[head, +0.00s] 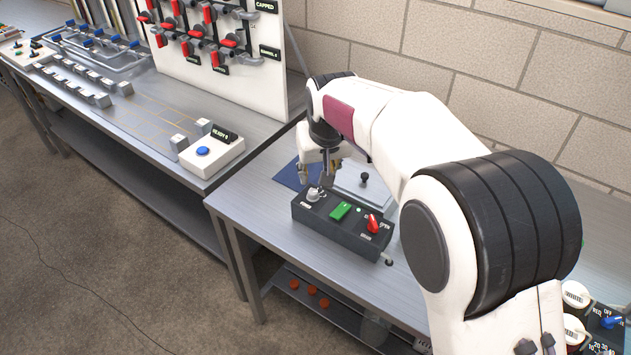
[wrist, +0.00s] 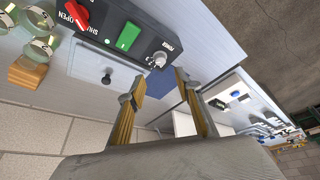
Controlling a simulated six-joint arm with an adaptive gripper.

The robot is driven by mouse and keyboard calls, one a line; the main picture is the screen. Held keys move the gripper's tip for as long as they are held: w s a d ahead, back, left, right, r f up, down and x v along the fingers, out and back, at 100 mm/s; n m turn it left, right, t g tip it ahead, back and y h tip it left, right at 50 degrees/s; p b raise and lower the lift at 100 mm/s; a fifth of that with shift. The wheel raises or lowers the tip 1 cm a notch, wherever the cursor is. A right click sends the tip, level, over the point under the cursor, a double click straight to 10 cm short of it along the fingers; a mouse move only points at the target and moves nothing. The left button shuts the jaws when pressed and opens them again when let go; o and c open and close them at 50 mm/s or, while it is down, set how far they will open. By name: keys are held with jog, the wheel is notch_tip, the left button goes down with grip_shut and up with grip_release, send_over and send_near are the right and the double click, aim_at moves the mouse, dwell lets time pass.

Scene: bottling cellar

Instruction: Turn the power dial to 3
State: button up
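The power dial is a light grey knob (head: 314,194) at the left end of a dark control box (head: 330,228) on the near bench. In the wrist view the dial (wrist: 158,60) sits beside the "POWER" label. Its setting is too small to read. My gripper (head: 317,177) is close to the dial, on its wall side. In the wrist view my gripper (wrist: 159,86) has its two fingers apart, with nothing between them. The dial lies just beyond the fingertips, and no contact shows.
The box also carries a green switch (head: 341,211) and a red knob (head: 372,223). Behind it is a grey lid with a black knob (head: 365,178). A blue mat (head: 288,176) lies to the left. A white box with a blue button (head: 210,155) stands on the neighbouring bench.

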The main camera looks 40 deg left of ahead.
aim_at(313, 192)
jog(key=shift+w+a+f+m, duration=0.1)
jog(key=shift+a+f+m, duration=0.1)
jog(key=shift+f, duration=0.25)
jog(key=shift+a+f+m, duration=0.1)
jog(key=shift+a+f, duration=0.05)
jog(key=shift+f, duration=0.25)
jog(key=shift+x, duration=3.9)
grip_shut()
